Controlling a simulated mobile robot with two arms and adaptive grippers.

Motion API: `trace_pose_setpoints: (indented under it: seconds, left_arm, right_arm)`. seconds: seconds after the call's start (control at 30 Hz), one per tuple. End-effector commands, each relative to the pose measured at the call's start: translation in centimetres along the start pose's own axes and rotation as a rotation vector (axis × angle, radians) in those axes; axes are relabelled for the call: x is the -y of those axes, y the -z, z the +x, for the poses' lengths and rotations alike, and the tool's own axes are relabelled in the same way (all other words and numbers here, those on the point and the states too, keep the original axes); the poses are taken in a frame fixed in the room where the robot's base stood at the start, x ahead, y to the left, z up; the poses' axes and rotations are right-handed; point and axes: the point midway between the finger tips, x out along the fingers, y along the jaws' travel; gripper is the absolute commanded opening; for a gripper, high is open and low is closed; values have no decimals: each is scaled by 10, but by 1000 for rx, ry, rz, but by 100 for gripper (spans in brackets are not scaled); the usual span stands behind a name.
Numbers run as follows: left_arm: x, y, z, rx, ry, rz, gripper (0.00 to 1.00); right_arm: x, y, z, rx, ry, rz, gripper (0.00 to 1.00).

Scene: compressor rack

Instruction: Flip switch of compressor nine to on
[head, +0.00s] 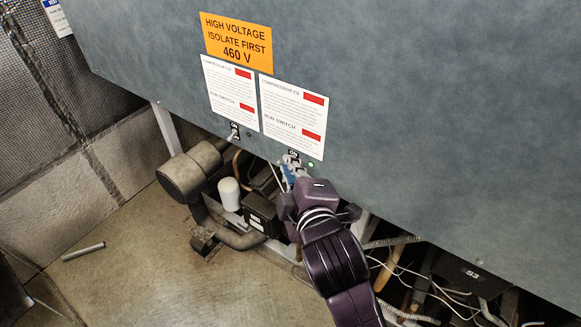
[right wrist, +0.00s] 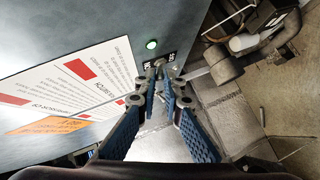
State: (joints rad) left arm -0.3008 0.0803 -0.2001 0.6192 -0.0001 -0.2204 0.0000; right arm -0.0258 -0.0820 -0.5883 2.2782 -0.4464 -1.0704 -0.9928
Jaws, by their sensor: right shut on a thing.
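A run switch (head: 293,154) sits at the lower edge of the grey panel, below the right white label (head: 292,118); the label's compressor number is too small to read surely. My right gripper (head: 291,166) is at this switch, its blue-padded fingers closed on the lever. The fingers hide most of the lever, so its position is unclear. In the right wrist view the gripper (right wrist: 157,82) has its tips together at the switch plate (right wrist: 168,57). A green lamp (head: 311,164) is lit beside the switch; it also glows in the right wrist view (right wrist: 151,44). My left gripper is not in view.
A second switch (head: 235,131) is to the left, under the left white label (head: 231,93). An orange high-voltage sign (head: 236,42) is above. Below the panel are a motor (head: 190,173), pipes and loose wires. The floor at left is mostly clear, with one short rod (head: 83,251).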

Motion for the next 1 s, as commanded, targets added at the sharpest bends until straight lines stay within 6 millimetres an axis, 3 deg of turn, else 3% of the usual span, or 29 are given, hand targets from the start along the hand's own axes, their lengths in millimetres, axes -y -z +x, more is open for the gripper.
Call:
trace_pose_setpoints:
  seconds: [0.27,0.3,0.33,0.7,1.0]
  left_arm:
    - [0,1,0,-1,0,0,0]
    - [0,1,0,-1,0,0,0]
    - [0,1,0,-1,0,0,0]
    - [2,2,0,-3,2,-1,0]
    - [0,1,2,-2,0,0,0]
  right_arm:
    - [-1,0,0,1,-2,0,0]
    - [-1,0,0,0,-2,0,12]
    - [-1,0,0,0,-2,0,15]
    - [1,0,0,0,-11,-11,15]
    - [11,-2,1,2,-129,-135,15]
